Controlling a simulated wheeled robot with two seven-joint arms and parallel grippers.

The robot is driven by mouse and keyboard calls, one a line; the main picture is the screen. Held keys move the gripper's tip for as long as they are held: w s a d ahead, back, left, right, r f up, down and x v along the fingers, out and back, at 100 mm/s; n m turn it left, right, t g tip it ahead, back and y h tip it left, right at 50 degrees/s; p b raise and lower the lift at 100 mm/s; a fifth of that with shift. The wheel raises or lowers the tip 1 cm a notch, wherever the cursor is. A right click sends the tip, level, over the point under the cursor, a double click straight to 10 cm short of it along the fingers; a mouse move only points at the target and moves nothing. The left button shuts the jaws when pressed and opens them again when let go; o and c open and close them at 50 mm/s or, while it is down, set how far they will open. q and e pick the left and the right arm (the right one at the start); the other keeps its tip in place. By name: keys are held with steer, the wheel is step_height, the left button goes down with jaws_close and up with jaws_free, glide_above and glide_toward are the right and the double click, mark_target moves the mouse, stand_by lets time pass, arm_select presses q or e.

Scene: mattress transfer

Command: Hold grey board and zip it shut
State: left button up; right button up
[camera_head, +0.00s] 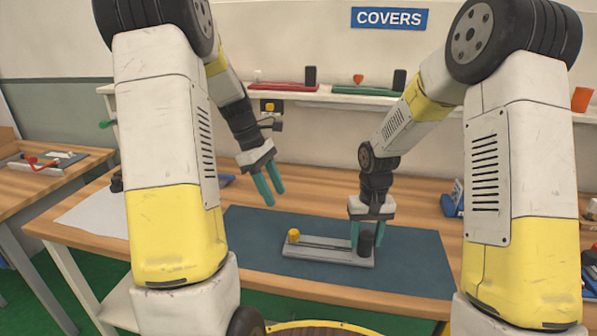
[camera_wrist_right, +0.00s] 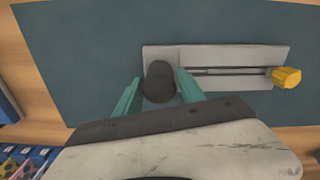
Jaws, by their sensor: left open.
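The grey board (camera_head: 322,254) lies flat on a dark blue mat (camera_head: 420,268). A yellow zip pull (camera_head: 294,236) stands at its left end, and a dark slot runs from it along the board. A black post (camera_head: 365,243) stands at the board's right end. In the right wrist view the board (camera_wrist_right: 225,60), the yellow pull (camera_wrist_right: 286,77) and the post (camera_wrist_right: 158,82) also show. My left gripper (camera_head: 267,192) is open and empty, above and left of the yellow pull.
The wooden table (camera_head: 325,190) has free room behind the mat. A white sheet (camera_head: 97,214) lies at the left. A shelf behind holds a red board (camera_head: 283,86) and a green board (camera_head: 365,90). Blue items (camera_head: 452,200) stand at the right edge.

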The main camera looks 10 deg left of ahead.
steer(key=shift+o, duration=1.1)
step_height(320, 180, up, 11)
steer(key=shift+r, duration=0.2)
arm_select(q)
steer(key=s+d+r+m+t+y, duration=0.1)
steer(key=s+d+r+m+t, duration=0.2)
steer(key=s+r+m, duration=0.3)
steer(key=s+d+r+m+t+y, duration=0.1)
steer(key=s+d+r+m+t, duration=0.2)
steer(key=s+r+m, duration=0.4)
steer(key=s+m, duration=0.4)
steer(key=s, duration=0.2)
steer(key=shift+s+d+t, duration=0.3)
steer(key=shift+d+t, duration=0.1)
arm_select(e)
steer(key=s+d+r+t, duration=0.2)
steer(key=s+d+r, duration=0.1)
steer(key=s, duration=0.3)
steer(key=s+d+r+m+t+y, duration=0.1)
steer(key=s+d+r+t, duration=0.1)
steer(key=s+r, duration=0.4)
steer(key=s+d+r+m+t+y, duration=0.1)
steer(key=s+d+r+t, duration=0.1)
steer(key=s+d+r, duration=0.2)
steer(key=s+d, duration=0.1)
steer(key=s, duration=0.2)
steer(key=shift+s+r, duration=0.2)
steer(key=shift+s, duration=0.1)
